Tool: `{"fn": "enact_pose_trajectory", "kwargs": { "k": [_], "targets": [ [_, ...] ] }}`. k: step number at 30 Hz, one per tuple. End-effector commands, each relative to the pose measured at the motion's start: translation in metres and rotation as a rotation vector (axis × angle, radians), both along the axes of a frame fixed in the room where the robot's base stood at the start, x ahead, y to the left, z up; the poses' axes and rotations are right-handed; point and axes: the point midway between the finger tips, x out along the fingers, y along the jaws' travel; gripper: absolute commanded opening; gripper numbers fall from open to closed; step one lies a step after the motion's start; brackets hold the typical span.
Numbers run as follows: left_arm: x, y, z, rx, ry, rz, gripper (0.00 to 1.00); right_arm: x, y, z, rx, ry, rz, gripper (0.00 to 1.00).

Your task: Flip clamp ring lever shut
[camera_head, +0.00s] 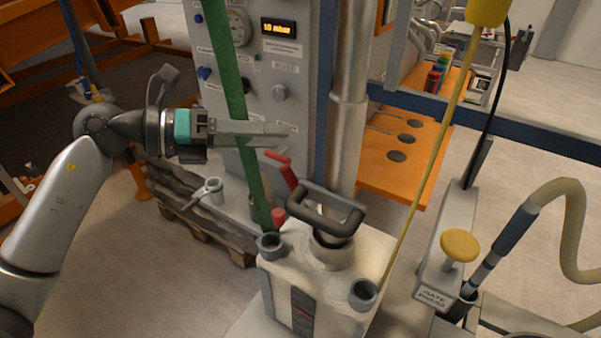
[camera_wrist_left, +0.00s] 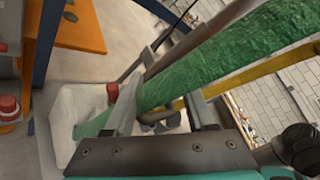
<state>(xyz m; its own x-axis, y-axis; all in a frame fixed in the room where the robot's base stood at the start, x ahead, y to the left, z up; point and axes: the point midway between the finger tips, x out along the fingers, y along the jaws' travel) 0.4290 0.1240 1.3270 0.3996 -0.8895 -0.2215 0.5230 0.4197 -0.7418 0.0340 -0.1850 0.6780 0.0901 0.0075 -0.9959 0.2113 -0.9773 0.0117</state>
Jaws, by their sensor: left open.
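A red lever-like part (camera_head: 286,172) stands tilted beside the dark handle of a white canister (camera_head: 310,262) in the head view. Whether it is the clamp ring lever I cannot tell, and no ring shows clearly. A shorter red piece (camera_head: 278,216) sits lower, at the canister's left port; a red cap (camera_wrist_left: 112,92) shows in the left wrist view. My left gripper (camera_head: 284,131) is open, its fingers pointing right, above and apart from the tilted red part. A green hose (camera_head: 232,75) crosses at the fingers; whether it touches them I cannot tell. My right gripper is out of view.
A grey control cabinet (camera_head: 262,75) with gauge and display stands behind the fingers. A steel pipe (camera_head: 348,110) rises behind the canister. A yellow line (camera_head: 428,160) and a yellow-knobbed gate post (camera_head: 459,246) stand to the right. Open floor lies at lower left.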

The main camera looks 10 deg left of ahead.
Motion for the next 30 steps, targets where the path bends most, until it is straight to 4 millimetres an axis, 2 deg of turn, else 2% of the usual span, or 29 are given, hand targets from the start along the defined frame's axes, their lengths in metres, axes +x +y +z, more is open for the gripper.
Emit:
{"fn": "enact_pose_trajectory", "kwargs": {
  "k": [3,6,9,12,17,30],
  "targets": [
    [-0.001,0.025,-0.010,0.224,0.004,-0.015,0.56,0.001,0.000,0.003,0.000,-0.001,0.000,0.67],
    [-0.002,0.044,-0.018,0.354,0.022,-0.015,0.56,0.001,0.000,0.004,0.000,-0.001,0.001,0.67],
    [-0.003,0.057,-0.021,0.429,0.037,-0.011,0.56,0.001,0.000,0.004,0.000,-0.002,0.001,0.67],
    [-0.003,0.060,-0.025,0.458,0.046,-0.010,0.56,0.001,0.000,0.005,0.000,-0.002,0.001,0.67],
    [0.003,0.047,-0.035,0.459,0.049,-0.013,0.56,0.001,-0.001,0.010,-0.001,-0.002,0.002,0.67],
    [0.034,-0.014,-0.087,0.456,0.050,-0.013,0.56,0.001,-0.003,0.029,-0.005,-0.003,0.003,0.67]
  ]
}}
